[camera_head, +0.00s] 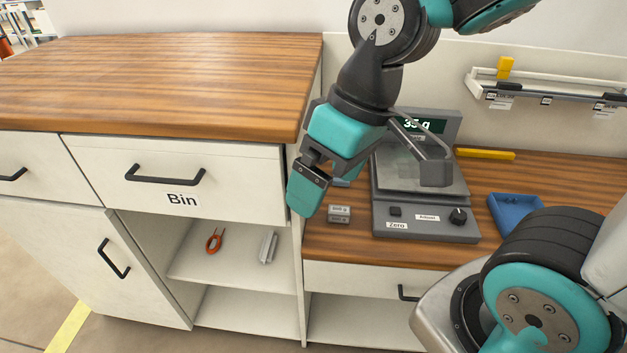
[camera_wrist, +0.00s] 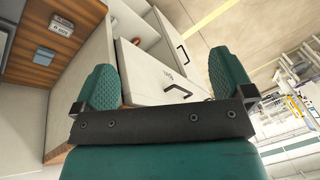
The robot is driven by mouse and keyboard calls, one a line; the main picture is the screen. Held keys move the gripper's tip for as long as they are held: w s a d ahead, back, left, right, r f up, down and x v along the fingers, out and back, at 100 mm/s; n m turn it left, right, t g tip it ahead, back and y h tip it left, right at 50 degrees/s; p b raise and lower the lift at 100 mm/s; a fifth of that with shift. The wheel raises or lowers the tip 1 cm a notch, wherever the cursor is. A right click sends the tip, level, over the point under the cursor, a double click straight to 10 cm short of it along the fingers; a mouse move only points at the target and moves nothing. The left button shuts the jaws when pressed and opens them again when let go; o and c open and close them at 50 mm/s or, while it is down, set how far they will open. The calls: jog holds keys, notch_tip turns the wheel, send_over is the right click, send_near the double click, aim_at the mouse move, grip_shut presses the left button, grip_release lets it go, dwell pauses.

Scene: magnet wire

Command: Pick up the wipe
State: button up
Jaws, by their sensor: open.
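I cannot make out a wipe in either view. My gripper (camera_head: 322,184) hangs in front of the corner between the wooden counter and the lower worktop, left of the scale. Its two teal fingers stand wide apart in the wrist view (camera_wrist: 166,82), with nothing between them. My arm and gripper hide part of the worktop and scale. A little blue shows behind the gripper, but I cannot tell what it is.
A grey scale (camera_head: 425,215) stands on the worktop (camera_head: 355,246). Two small grey blocks (camera_head: 339,213) lie left of it and a blue tray (camera_head: 514,211) right. Red-handled pliers (camera_head: 214,240) and a metal piece (camera_head: 268,246) lie on a shelf below the Bin drawer (camera_head: 235,172).

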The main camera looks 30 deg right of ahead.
jog(key=w+d+f+n+h+b, duration=0.1)
jog(key=w+d+f+n+b, duration=0.1)
jog(key=w+d+f, duration=0.5)
jog(key=w+d+f+n+b, duration=0.2)
jog(key=w+d+f, duration=0.1)
jog(key=w+d, duration=0.85)
jog(key=w+d+f+n+h+b, duration=0.1)
jog(key=w+d+f+n+b, duration=0.1)
jog(key=w+d+f, duration=0.75)
jog(key=w+a+f, duration=0.1)
jog(key=f, duration=0.1)
jog(key=w+a+f, duration=0.1)
jog(key=f, duration=0.1)
jog(key=w+a+f, duration=0.1)
jog(key=f, duration=0.1)
jog(key=shift+a, duration=0.4)
jog(key=shift+w+a+f, duration=0.1)
jog(key=shift+w+f, duration=0.05)
jog(key=shift+f, duration=1.4)
jog(key=shift+w+a+f, duration=0.1)
jog(key=shift+w+f, duration=0.05)
jog(key=shift+f, duration=1.35)
jog(key=shift+c, duration=0.5)
jog(key=shift+d, duration=0.1)
jog(key=c, duration=0.7)
